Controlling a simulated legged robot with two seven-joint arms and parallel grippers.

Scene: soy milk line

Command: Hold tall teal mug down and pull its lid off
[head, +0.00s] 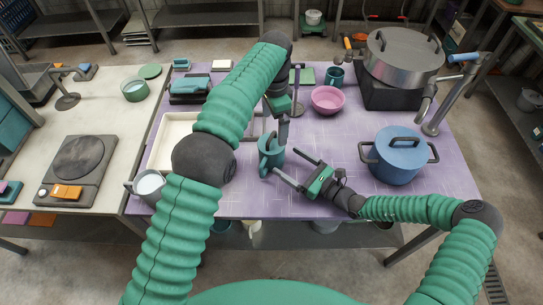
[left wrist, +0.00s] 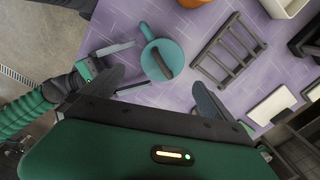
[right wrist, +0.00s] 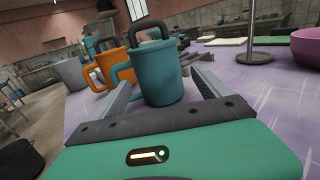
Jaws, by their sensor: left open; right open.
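The tall teal mug (head: 271,161) stands upright on the purple table near its front edge. It has a lid with a dark loop handle (right wrist: 150,28); the lid looks seated on the mug. The left wrist view shows the lid (left wrist: 174,48) from above, with the mug's side handle (left wrist: 146,31). My left gripper (head: 283,128) is open above the mug, pointing down, apart from the lid. My right gripper (head: 293,166) is open and low at the mug's right side. In the right wrist view the mug (right wrist: 158,80) lies between its fingers, contact unclear.
A dark rack (left wrist: 230,52) stands near the mug. An orange mug (right wrist: 107,67) shows behind it in the right wrist view. A blue pot (head: 398,160) stands at right, a pink bowl (head: 327,99) behind. A cream tray (head: 160,160) is partly hidden by my left arm.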

